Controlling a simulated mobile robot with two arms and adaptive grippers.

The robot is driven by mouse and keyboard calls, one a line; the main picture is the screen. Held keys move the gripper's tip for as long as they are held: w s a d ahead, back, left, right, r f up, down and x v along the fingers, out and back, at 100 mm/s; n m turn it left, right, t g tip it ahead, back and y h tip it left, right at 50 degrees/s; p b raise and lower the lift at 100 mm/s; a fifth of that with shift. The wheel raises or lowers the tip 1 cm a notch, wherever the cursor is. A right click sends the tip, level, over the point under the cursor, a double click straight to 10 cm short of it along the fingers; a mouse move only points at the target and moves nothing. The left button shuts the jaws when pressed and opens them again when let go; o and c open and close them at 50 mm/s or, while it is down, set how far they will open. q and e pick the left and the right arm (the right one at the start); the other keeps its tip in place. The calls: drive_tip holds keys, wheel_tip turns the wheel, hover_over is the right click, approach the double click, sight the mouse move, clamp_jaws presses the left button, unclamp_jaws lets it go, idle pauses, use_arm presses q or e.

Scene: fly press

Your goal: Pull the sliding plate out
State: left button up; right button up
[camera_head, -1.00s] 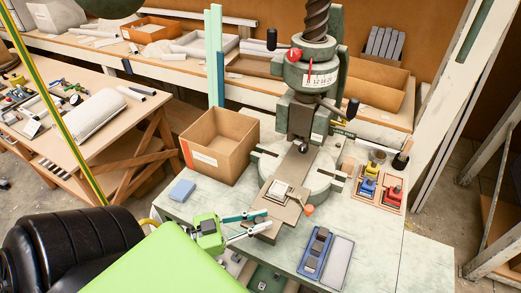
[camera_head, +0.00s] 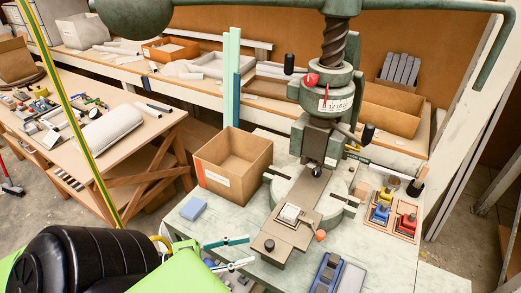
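The sliding plate (camera_head: 302,234) is a flat brown-grey plate that sticks out from under the fly press (camera_head: 324,110) toward the front of the bench. A dark round knob (camera_head: 269,244) stands on its front end, and a small pale block (camera_head: 289,213) sits farther back on it. My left gripper (camera_head: 252,251) has one teal and one whitish finger, spread apart. Its fingertips are just left of the knob, with nothing visible between them. Its body is partly hidden by my green arm. My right gripper is not in view.
An open cardboard box (camera_head: 232,167) and a blue block (camera_head: 193,208) stand left of the press. A tray (camera_head: 393,217) of coloured pieces lies to the right. A blue holder (camera_head: 327,274) lies near the front. An orange-tipped item (camera_head: 320,235) is close beside the plate.

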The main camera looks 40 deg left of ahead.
use_arm(q)
drive_tip(key=v, duration=0.4)
drive_tip(key=shift+s+a, duration=0.1)
drive_tip(key=shift+s, duration=0.05)
idle(0.5)
